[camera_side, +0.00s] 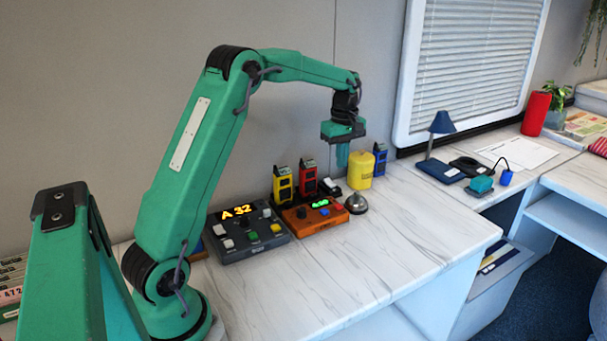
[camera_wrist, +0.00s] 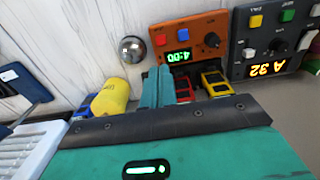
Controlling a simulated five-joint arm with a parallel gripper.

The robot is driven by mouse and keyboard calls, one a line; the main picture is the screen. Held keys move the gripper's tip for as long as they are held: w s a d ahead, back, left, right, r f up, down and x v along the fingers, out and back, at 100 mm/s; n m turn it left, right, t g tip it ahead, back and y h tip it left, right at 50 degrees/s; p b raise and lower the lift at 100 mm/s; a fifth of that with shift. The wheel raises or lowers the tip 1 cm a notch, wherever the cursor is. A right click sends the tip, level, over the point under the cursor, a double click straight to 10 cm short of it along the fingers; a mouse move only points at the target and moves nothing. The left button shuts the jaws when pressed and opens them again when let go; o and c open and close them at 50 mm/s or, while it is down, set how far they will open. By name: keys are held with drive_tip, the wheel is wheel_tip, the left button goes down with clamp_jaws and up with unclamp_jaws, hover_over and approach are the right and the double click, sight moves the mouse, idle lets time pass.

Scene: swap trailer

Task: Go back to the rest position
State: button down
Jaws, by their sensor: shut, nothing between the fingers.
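My gripper (camera_side: 342,157) is shut and empty, with its fingers pointing down above the back part of the marble-patterned counter (camera_side: 375,235). In the wrist view my gripper (camera_wrist: 160,75) shows its two fingers together, in front of the orange console (camera_wrist: 190,35). My green arm reaches up and over from its base at the left of the side view. In the side view the yellow cylinder (camera_side: 360,171) stands just right of the fingertips. The fingers appear apart from everything around them.
A dark console (camera_side: 247,232) reading "A 32" and the orange console (camera_side: 314,216) sit on the counter, beside a silver bell (camera_side: 356,204). Yellow (camera_side: 283,185), red (camera_side: 308,178) and blue (camera_side: 380,159) devices stand behind. A blue lamp (camera_side: 441,125) is farther right. The counter's front is clear.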

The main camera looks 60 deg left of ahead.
drive_tip(key=s+d+r+m+t, duration=0.3)
drive_tip(key=s+d+r+m, duration=0.5)
drive_tip(key=s+d+r, duration=0.3)
drive_tip(key=s+d+f+m+t, duration=0.1)
drive_tip(key=s+d+m, duration=0.3)
drive_tip(key=s, duration=0.4)
drive_tip(key=s+d+f+m+t, duration=0.1)
drive_tip(key=s+d+f+m, duration=0.1)
drive_tip(key=s+d+m, duration=0.2)
drive_tip(key=s+m, duration=0.2)
drive_tip(key=s, duration=0.2)
drive_tip(key=shift+s+d+f, duration=0.25)
drive_tip(key=shift+d+f, duration=0.1)
drive_tip(key=shift+f, duration=0.05)
